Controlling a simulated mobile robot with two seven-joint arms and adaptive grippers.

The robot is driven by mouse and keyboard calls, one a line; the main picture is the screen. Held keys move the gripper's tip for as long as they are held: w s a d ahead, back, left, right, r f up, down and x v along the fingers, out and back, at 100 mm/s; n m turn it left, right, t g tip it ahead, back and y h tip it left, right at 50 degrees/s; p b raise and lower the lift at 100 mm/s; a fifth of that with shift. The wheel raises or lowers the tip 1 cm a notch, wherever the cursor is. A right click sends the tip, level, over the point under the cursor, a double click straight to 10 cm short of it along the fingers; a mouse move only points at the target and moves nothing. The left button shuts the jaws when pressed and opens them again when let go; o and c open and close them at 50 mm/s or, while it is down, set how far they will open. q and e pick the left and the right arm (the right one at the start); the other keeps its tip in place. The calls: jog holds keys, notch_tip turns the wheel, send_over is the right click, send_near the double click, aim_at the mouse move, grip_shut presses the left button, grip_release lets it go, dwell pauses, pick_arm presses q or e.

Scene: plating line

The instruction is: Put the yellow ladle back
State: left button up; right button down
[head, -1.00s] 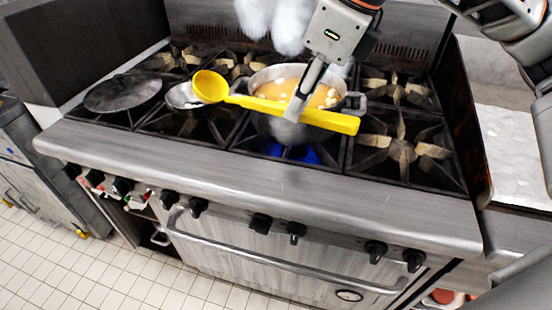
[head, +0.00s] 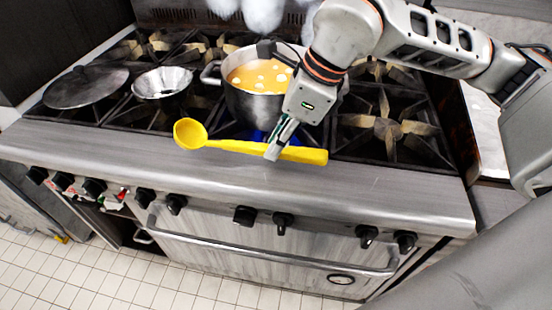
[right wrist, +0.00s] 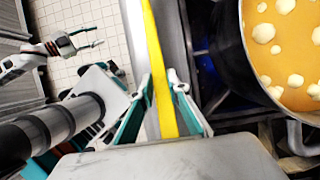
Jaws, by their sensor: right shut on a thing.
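The yellow ladle (head: 230,146) lies nearly level across the head view, its bowl to the left. My right gripper (head: 274,148) is shut on its handle, holding it at the stove's front edge, in front of the pot. In the right wrist view the yellow handle (right wrist: 158,55) runs between the two fingers of my right gripper (right wrist: 161,88). What appears to be my left gripper (right wrist: 100,34) shows in the right wrist view, open and empty, over the floor; it is outside the head view.
A pot (head: 250,107) of orange soup with pale lumps stands over a blue flame. A metal strainer-like bowl (head: 162,84) and a dark round lid (head: 85,90) lie to its left. Burners on the right are free. Steam rises behind the pot.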

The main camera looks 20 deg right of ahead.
aim_at(277, 172)
notch_tip(277, 172, down, 5)
jog(key=shift+r, duration=0.1)
dwell(0.3)
jog(key=shift+f+b, duration=0.2)
jog(key=shift+b, duration=0.15)
jog(key=c, duration=1.9)
grip_release()
